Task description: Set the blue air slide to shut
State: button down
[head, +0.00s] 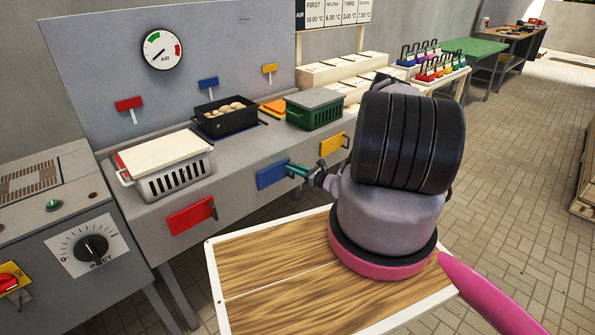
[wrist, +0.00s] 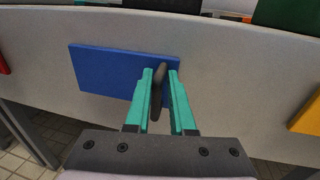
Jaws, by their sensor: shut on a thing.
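The blue air slide (head: 271,176) is a flat blue plate on the grey bench's front face. It also shows in the wrist view (wrist: 105,70), left of and behind the fingers. Its dark upright handle (wrist: 158,88) stands near the plate's right end. My gripper (head: 293,168) has teal fingers, seen in the wrist view (wrist: 160,85) on both sides of the handle and shut on it. In the head view the handle is mostly hidden by the fingers.
A red slide (head: 188,217) and a yellow slide (head: 331,145) sit on the same front face, left and right. A black crate of potatoes (head: 225,126), a lidded grey crate (head: 177,180) and a lidded green crate (head: 314,115) stand above. An air gauge (head: 162,49) hangs behind.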

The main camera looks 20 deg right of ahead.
jog(key=shift+s+a+f, duration=0.1)
jog(key=shift+a, duration=0.45)
jog(key=c, duration=0.9)
grip_release()
jog(key=shift+w+d+r, duration=0.25)
jog(key=shift+w+d, duration=0.05)
jog(key=shift+d, duration=0.05)
jog(key=v, duration=1.1)
jog(key=shift+f, duration=0.25)
jog(key=shift+s, duration=0.1)
jog(key=shift+r, duration=0.1)
